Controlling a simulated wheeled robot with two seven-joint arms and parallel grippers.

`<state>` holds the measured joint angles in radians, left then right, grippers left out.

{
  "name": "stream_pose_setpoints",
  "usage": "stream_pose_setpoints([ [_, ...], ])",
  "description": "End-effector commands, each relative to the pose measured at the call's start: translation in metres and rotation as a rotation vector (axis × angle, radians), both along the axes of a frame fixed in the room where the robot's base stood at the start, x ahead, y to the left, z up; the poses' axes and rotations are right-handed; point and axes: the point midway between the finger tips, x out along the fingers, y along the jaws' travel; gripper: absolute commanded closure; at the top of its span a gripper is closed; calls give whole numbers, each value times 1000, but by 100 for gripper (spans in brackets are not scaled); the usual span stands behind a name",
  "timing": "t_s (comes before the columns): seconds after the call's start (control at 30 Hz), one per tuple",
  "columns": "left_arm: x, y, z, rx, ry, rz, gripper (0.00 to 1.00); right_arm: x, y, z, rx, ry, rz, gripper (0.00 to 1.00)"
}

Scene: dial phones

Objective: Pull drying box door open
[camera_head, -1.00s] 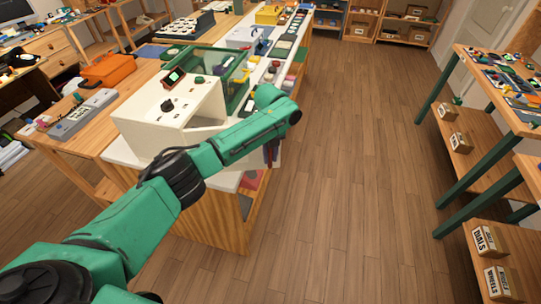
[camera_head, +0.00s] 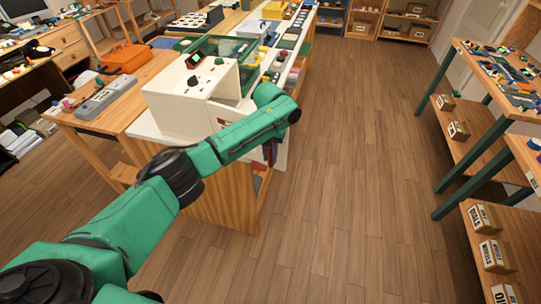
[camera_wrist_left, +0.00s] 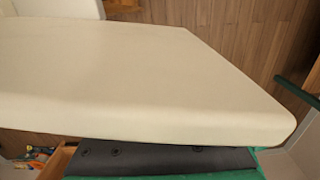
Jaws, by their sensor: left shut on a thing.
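The white drying box (camera_head: 180,108) stands at the near end of the workbench, with small dark controls on its top. My green left arm reaches across its front, and the forearm hides part of the box. My left gripper (camera_head: 269,151) is mostly hidden below the bent end of the arm, shut on what looks like the box's door (camera_head: 282,148), a pale panel at its right. In the left wrist view a large pale panel (camera_wrist_left: 150,75) fills the picture close up and hides the fingertips. My right gripper is not in view.
A green-framed clear case (camera_head: 232,50) stands behind the box. A grey device (camera_head: 103,98) and an orange case (camera_head: 125,58) lie on the wooden table at the left. The wooden floor (camera_head: 340,180) to the right is clear, up to a shelved table (camera_head: 465,165).

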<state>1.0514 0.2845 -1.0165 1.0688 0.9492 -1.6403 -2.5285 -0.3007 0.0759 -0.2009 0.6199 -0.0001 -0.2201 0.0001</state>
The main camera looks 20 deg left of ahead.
Motion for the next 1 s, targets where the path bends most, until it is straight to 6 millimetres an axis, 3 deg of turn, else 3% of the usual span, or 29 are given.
stream_pose_setpoints([
  [0.33, 2, 1, 3, 0, -6, 1, 100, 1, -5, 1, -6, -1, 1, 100],
  [0.37, 2, 1, 3, 0, -6, 1, 71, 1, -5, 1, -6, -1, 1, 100],
  [0.4, 2, 1, 3, 0, -6, 1, 56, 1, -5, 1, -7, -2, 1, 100],
  [0.43, 2, 1, 2, 0, -5, 1, 50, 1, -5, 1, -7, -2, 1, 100],
  [0.77, 1, 1, 3, 0, -3, 0, 50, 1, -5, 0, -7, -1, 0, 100],
  [0.87, 2, 0, 13, -1, -5, -1, 50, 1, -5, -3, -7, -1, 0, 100],
  [1.0, 2, 0, 47, -1, -9, -1, 50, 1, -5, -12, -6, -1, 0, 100],
])
